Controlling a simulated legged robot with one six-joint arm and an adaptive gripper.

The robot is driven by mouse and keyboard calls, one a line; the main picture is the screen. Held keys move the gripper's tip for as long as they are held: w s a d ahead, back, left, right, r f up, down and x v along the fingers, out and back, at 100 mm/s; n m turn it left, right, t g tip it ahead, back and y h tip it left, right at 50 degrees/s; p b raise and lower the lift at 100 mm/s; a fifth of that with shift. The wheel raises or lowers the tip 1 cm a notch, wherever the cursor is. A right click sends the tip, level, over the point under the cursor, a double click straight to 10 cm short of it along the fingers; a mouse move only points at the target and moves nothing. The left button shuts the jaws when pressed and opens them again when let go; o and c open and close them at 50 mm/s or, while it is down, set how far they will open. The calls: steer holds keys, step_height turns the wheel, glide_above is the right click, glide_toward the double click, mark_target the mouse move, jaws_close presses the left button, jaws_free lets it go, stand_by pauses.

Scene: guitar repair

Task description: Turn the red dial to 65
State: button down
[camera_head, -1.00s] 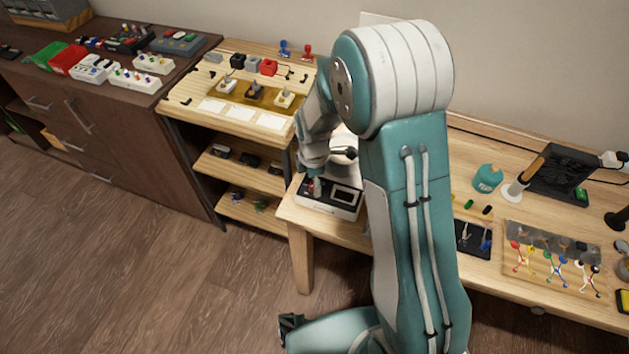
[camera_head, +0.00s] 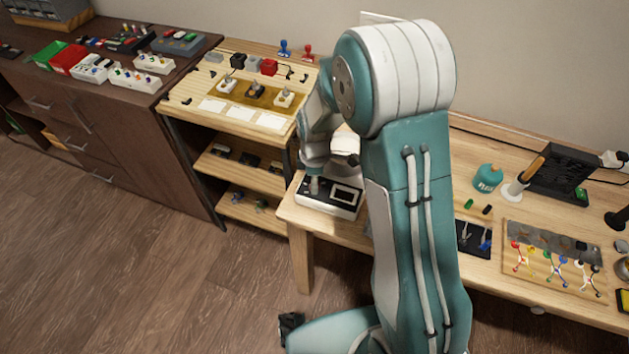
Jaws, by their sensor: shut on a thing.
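A white device with a dark top panel (camera_head: 326,207) and a small screen (camera_head: 346,195) sits at the front left corner of the wooden workbench. My gripper (camera_head: 314,186) points down onto the left part of its panel. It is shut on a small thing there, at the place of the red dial. The dial is hidden by my fingers now, and its reading cannot be made out.
My arm blocks the middle of the workbench (camera_head: 466,186). To the left stands a wooden stand (camera_head: 180,100) with switches, and further left a dark cabinet (camera_head: 130,130) with coloured boxes.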

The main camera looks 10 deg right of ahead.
steer(key=m, duration=0.5)
steer(key=shift+m, duration=0.3)
steer(key=m, duration=0.5)
steer(key=shift+t, duration=0.3)
steer(key=m, duration=0.5)
steer(key=shift+m+y, duration=0.3)
steer(key=shift+m, duration=0.1)
steer(key=shift+s+m+t, duration=0.1)
steer(key=shift+m+t, duration=0.2)
steer(key=shift+m, duration=1.9)
steer(key=shift+c, duration=1.7)
jaws_free()
